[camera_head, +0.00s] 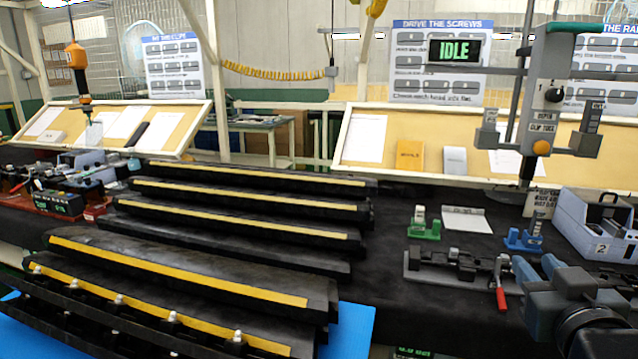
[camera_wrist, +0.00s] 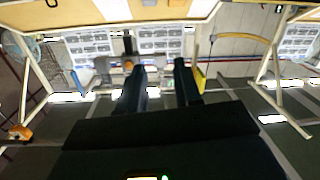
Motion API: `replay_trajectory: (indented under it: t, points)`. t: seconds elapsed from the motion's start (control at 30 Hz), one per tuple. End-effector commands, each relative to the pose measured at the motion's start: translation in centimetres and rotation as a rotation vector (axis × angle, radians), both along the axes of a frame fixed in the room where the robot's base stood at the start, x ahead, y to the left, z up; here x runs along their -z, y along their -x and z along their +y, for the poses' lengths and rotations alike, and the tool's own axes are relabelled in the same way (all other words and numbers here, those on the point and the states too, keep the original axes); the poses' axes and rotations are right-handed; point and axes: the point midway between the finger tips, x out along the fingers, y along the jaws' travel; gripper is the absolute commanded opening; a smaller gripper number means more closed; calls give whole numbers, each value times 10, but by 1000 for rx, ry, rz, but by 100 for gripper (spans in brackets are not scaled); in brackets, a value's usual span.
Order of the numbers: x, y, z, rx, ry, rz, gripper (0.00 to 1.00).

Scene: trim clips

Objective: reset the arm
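My gripper (camera_head: 538,268) shows at the lower right of the head view, above the right end of the black bench, near the grey clamp fixture with the red handle (camera_head: 501,290). In the wrist view its two dark fingers (camera_wrist: 159,88) stand apart with a clear gap between them. Nothing is seen between the fingers, so it is open and empty. The wrist view looks out over the slanted boards and wall posters, with no bench parts close to the fingertips.
Several black trim strips with yellow bands (camera_head: 180,264) fill the left and middle. A green fixture (camera_head: 424,225), a blue fixture (camera_head: 525,238) and a blue-grey bin (camera_head: 585,225) stand near my gripper. A grey-green post tool (camera_head: 548,95) hangs at the upper right. A screen (camera_head: 453,51) reads IDLE.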

Motion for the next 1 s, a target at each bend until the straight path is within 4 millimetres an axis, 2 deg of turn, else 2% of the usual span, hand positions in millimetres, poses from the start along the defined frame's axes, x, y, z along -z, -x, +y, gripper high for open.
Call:
replay_trajectory:
  t: [0.03,0.2,0.4,0.5,0.73,1.0]
  points:
    - [21,15,7,-11,-6,18,34]
    - [72,64,27,-49,-24,45,34]
    - [117,130,48,-87,-50,76,34]
    - [133,165,57,-106,-64,91,34]
    - [156,248,75,-143,-99,128,34]
    - [154,342,88,-175,-141,168,34]
